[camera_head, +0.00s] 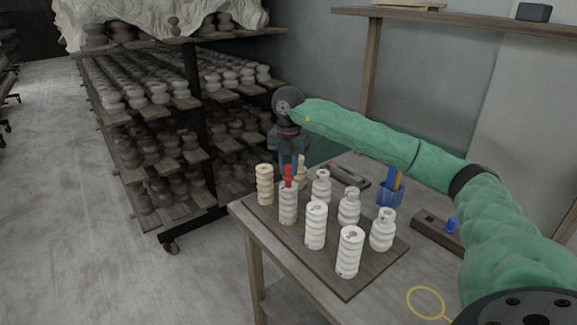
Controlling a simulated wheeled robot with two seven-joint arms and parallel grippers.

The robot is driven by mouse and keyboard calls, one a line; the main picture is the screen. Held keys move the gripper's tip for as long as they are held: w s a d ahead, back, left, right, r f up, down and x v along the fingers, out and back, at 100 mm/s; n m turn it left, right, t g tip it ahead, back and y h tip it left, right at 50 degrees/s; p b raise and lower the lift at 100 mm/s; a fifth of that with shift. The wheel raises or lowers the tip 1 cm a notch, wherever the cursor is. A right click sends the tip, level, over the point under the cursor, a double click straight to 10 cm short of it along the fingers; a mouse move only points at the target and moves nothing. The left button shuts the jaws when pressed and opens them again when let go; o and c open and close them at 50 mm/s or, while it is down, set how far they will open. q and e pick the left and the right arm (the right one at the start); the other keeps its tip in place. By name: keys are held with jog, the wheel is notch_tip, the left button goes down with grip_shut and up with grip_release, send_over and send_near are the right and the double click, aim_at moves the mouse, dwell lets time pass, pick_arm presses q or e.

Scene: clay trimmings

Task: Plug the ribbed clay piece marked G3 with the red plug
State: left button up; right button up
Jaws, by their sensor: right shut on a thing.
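Several pale ribbed clay pieces stand upright on a dark board (347,291) on the table. The red plug (288,177) is at the top of the ribbed piece (288,205) at the board's left side. I cannot tell whether it is seated in that piece or just over it. The marks on the pieces are too small to read, so I cannot tell which is G3. My left gripper is out of view.
A tan ribbed piece (264,184) stands left of the plug. A blue holder (389,193) with tools and a wooden block (437,234) with a blue item lie to the right. A yellow loop tool (426,303) lies at the front. Racks of pots (160,150) stand left.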

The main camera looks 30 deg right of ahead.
jog(key=shift+f+b, duration=0.8)
jog(key=shift+f, duration=0.4)
dwell(0.8)
jog(key=o, duration=1.1)
jog(key=shift+c, duration=0.2)
jog(key=shift+r, duration=0.55)
notch_tip(320, 180, up, 6)
jog(key=shift+f+b, duration=0.15)
jog(key=shift+b, duration=0.9)
jog(key=shift+r, duration=0.55)
